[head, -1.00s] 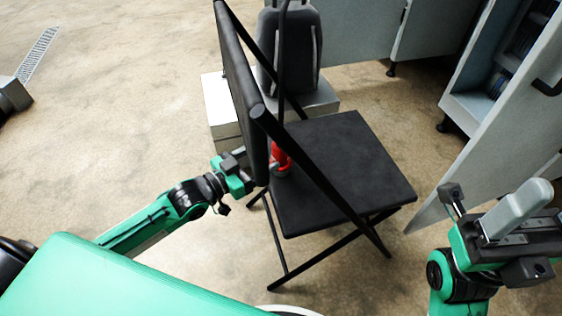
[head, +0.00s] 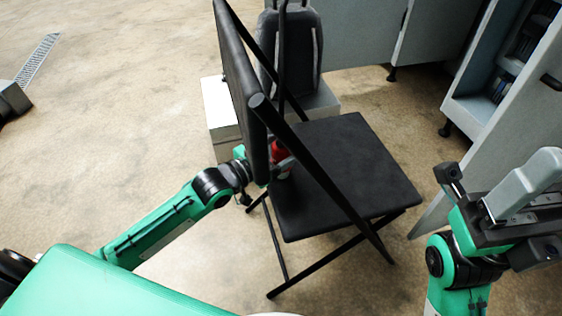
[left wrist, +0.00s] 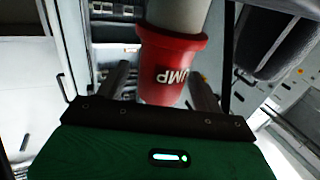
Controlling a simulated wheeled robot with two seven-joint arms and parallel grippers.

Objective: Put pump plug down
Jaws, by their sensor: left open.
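The red pump plug (head: 279,150) is at the left side of the black chair's seat, partly hidden by the chair's backrest. In the left wrist view the plug (left wrist: 172,66) is a red cup shape with white letters reading "UMP" and a grey pipe-like part above it. My left gripper (left wrist: 160,85) is open, with its two fingers on either side of the plug. In the head view the left gripper (head: 278,168) reaches past the backrest and is mostly hidden. I cannot tell whether the fingers touch the plug. My right gripper (head: 492,205) is at the right, away from the chair.
Grey cabinets (head: 360,35) line the back and right.

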